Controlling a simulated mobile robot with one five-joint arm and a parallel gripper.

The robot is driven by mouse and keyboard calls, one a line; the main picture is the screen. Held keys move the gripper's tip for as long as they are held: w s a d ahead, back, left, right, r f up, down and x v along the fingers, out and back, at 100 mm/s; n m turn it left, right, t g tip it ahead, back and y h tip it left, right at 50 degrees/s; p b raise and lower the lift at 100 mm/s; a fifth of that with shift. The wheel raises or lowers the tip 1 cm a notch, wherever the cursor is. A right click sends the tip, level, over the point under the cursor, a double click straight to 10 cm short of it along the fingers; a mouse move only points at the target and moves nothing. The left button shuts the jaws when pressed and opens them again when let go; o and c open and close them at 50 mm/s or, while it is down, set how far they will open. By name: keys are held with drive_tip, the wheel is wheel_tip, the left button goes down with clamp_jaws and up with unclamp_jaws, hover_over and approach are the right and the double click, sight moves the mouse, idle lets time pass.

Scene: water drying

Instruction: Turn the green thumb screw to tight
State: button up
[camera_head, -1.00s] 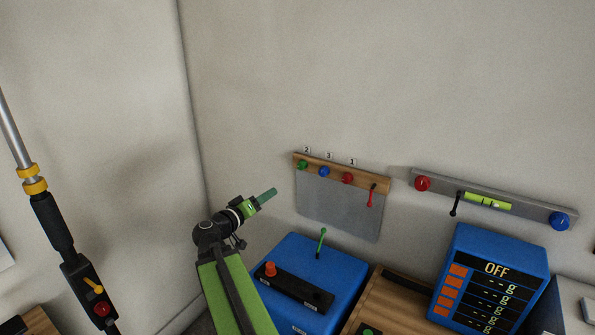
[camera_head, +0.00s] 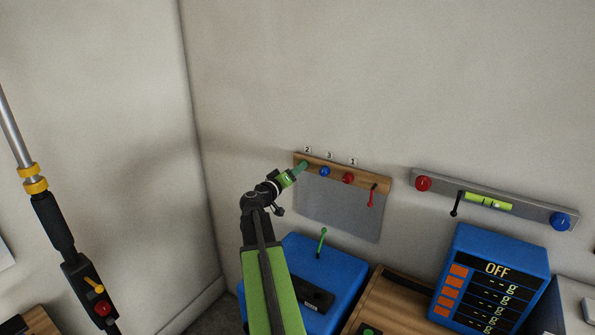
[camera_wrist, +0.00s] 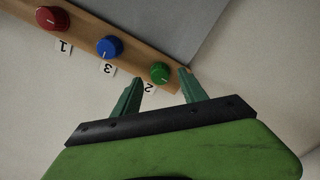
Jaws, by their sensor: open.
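The green thumb screw (camera_wrist: 160,73) is a round knob with a pale pointer mark, at the end of a wooden strip (camera_wrist: 125,50) by the label 2. In the wrist view my gripper (camera_wrist: 163,83) is open, with its two green fingers apart and their tips near the screw, one to each side. I cannot tell whether either finger touches it. In the head view my gripper (camera_head: 301,166) is at the strip's left end and hides the green screw.
A blue knob (camera_wrist: 109,46) and a red knob (camera_wrist: 53,18) sit along the same strip. A red lever (camera_head: 371,196) hangs at its right end. Below are a blue box (camera_head: 345,262) with a green lever (camera_head: 321,241). A grey bar (camera_head: 520,205) with knobs is at right.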

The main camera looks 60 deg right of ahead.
drive_tip(key=shift+d, duration=0.85)
clamp_jaws()
